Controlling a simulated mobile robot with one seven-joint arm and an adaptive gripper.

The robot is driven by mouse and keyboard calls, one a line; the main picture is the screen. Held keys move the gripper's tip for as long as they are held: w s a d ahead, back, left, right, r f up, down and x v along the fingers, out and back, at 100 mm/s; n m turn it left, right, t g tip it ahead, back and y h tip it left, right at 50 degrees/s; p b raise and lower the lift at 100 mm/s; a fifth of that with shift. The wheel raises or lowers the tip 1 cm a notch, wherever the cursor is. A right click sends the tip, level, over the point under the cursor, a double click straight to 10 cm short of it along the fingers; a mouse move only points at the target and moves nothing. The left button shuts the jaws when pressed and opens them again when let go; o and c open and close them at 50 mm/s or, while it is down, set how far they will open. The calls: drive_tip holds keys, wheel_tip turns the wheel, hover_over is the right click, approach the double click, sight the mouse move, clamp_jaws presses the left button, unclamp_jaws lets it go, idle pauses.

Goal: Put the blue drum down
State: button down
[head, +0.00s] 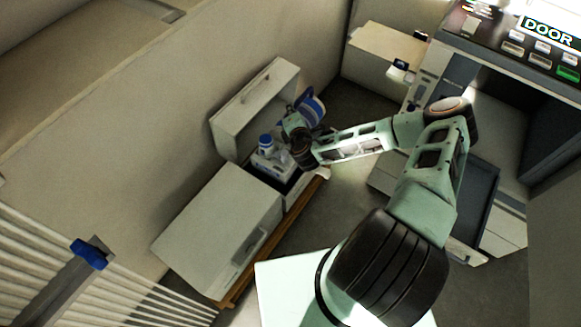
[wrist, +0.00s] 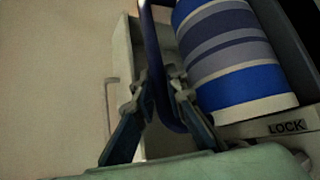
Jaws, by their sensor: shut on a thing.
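The blue drum (head: 312,106) has blue, grey and white stripes. It fills the upper right of the wrist view (wrist: 235,60), tilted in the picture. A dark blue handle loop (wrist: 151,45) stands off its left side. My gripper (head: 293,130) is at the drum's near left side in the head view. In the wrist view my gripper (wrist: 163,88) is shut on the handle, with a finger on either side of it. The drum's underside is hidden, so I cannot tell whether it touches anything.
A pale open drawer or door (head: 255,105) stands beside the drum, against the wall. A white bottle with a blue cap (head: 266,143) stands close by. A pale cabinet (head: 220,235) lies nearer. A "LOCK" label (wrist: 287,127) shows below the drum. Another open drawer (head: 480,200) is right.

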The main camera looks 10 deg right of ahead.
drive_tip(key=f, duration=0.1)
drive_tip(key=f+b, duration=0.1)
drive_tip(key=f, duration=0.1)
drive_tip(key=shift+w+f+m+h+b, duration=0.25)
drive_tip(key=shift+f+m+h+b, duration=0.05)
drive_tip(key=shift+f+h+b, duration=0.1)
wheel_tip(320, 180, down, 10)
drive_tip(key=b, duration=0.5)
drive_tip(key=shift+b, duration=0.4)
drive_tip(key=c, duration=2.3)
unclamp_jaws()
drive_tip(key=shift+s+f, duration=0.1)
drive_tip(key=shift+f, duration=0.15)
drive_tip(key=o, duration=0.3)
drive_tip(key=shift+o, duration=0.2)
drive_tip(key=shift+r, duration=0.15)
